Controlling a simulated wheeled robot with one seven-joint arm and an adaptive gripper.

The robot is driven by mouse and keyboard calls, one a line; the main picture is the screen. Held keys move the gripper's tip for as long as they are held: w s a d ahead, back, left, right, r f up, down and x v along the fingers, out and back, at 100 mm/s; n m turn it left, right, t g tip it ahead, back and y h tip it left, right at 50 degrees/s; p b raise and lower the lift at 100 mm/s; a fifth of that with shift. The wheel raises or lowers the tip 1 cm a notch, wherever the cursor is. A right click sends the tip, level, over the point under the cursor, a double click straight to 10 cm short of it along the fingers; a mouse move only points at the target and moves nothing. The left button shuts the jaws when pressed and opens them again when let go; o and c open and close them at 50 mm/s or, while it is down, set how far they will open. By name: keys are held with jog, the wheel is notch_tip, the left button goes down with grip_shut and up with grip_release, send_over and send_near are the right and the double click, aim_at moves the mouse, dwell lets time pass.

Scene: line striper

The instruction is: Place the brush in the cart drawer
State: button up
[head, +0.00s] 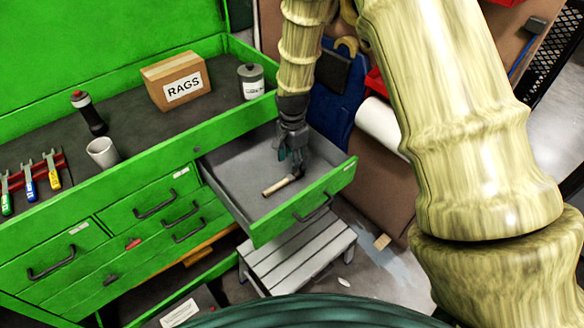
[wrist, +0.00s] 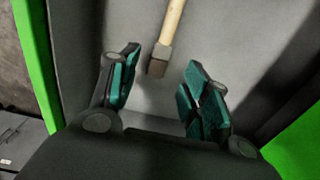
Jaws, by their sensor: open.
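The brush (head: 279,186) has a pale wooden handle and a dark end. It lies on the grey floor of the open green cart drawer (head: 240,196). In the wrist view the brush (wrist: 166,38) lies on the drawer floor (wrist: 110,20), its dark end toward my gripper. My gripper (head: 293,164) is inside the drawer, just above the dark end of the brush. In the wrist view my gripper (wrist: 160,88) is open, its teal pads apart and nothing between them. Whether a fingertip touches the brush cannot be told.
A RAGS box (head: 176,80), a grey can (head: 251,81), a white cup (head: 102,152) and a dark bottle (head: 89,112) stand on the cart top. A grey step stool (head: 300,256) stands below the drawer. The drawer's green walls surround my gripper.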

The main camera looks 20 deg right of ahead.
jog(key=shift+r+b, duration=0.6)
jog(key=shift+r, duration=1.6)
jog(key=shift+c, duration=0.4)
